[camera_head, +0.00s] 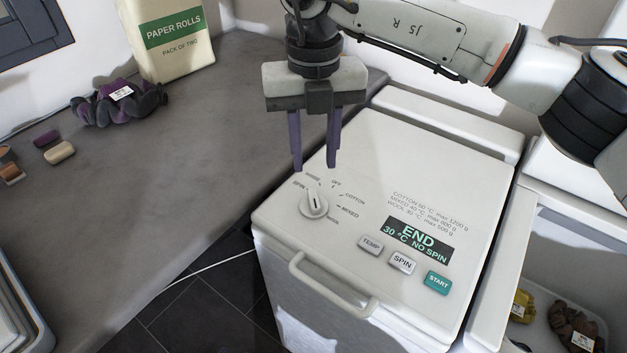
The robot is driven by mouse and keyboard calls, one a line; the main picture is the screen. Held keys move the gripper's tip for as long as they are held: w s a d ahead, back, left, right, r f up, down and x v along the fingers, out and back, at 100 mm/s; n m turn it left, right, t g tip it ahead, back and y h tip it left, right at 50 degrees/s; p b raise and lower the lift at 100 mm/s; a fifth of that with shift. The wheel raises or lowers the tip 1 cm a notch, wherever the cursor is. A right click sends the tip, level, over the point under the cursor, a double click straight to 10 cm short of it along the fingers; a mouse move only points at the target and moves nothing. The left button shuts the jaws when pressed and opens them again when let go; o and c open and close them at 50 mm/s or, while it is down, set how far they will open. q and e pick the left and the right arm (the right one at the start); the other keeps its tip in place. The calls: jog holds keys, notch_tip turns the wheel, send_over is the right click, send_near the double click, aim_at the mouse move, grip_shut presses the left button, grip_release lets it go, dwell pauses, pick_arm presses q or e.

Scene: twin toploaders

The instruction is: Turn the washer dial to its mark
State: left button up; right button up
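The washer (375,165) is a white top-loader in the middle, with a panel on its top. Its white round dial (314,204) sits at the panel's left, with printed labels around it, among them OFF, COTTON and MIXED. The dial's ridge runs roughly up and down in the picture; exactly which label it points at is too small to tell. The display (417,240) reads END, 30 °C, NO SPIN. My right gripper (314,163) hangs above and just behind the dial, fingers pointing down, apart and empty, not touching it. My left gripper is out of view.
TEMP, SPIN and green START (437,283) buttons lie right of the dial. A handle (333,288) is on the washer's front. A grey counter (215,130) at left holds paper rolls (170,38) and a purple scrunched cloth (118,103). An open compartment (570,260) with laundry is at right.

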aim_at(314, 196)
notch_tip(314, 196, down, 9)
jog(key=shift+r+p, duration=0.2)
jog(key=shift+p, duration=0.35)
grip_shut()
